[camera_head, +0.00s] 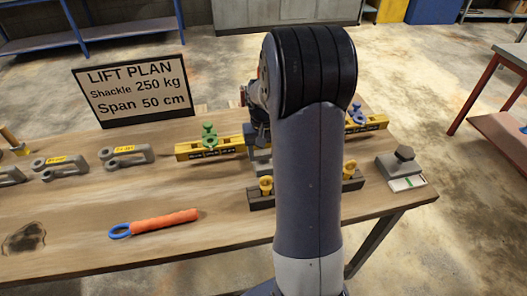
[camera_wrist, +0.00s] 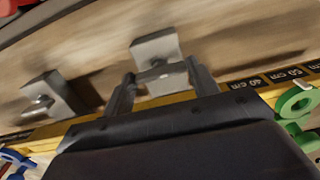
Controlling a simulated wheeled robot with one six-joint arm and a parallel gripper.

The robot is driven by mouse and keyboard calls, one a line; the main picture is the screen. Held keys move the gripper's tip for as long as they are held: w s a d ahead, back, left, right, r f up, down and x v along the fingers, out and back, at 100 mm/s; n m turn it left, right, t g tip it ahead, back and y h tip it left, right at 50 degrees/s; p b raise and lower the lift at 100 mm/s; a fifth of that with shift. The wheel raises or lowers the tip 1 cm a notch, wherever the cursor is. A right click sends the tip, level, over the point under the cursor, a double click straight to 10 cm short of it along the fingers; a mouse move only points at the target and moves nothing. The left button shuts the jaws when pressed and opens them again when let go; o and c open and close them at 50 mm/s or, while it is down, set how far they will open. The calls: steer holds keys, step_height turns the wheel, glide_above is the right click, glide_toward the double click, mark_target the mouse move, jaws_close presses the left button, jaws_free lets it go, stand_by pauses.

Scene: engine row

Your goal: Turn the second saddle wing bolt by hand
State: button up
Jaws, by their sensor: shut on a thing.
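In the wrist view my gripper (camera_wrist: 162,84) is shut on a small grey metal piece, which I take for the wing bolt of a saddle. A grey saddle block (camera_wrist: 155,47) stands at the fingertips, over the yellow measuring beam (camera_wrist: 262,92). A second grey block (camera_wrist: 48,98) is further left in that view. In the head view the beam (camera_head: 190,152) lies across the bench, and my arm hides its middle, the grip and most of the saddles. How far the bolt is turned cannot be told.
A green shackle (camera_head: 209,135) and a blue shackle (camera_head: 357,113) sit on the beam. A dark bar with yellow knobs (camera_head: 265,186) lies in front. Grey shackles (camera_head: 127,156), an orange-handled tool (camera_head: 165,220) and a sign (camera_head: 135,90) stand left. A weight (camera_head: 403,162) is right.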

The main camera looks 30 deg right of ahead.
steer(key=o, duration=1)
step_height(320, 180, up, 11)
steer(key=shift+f, duration=0.15)
step_height(320, 180, down, 11)
steer(key=shift+f, duration=0.1)
steer(key=shift+w+r+n, duration=0.1)
steer(key=shift+r+n, duration=0.1)
steer(key=shift+n, duration=0.8)
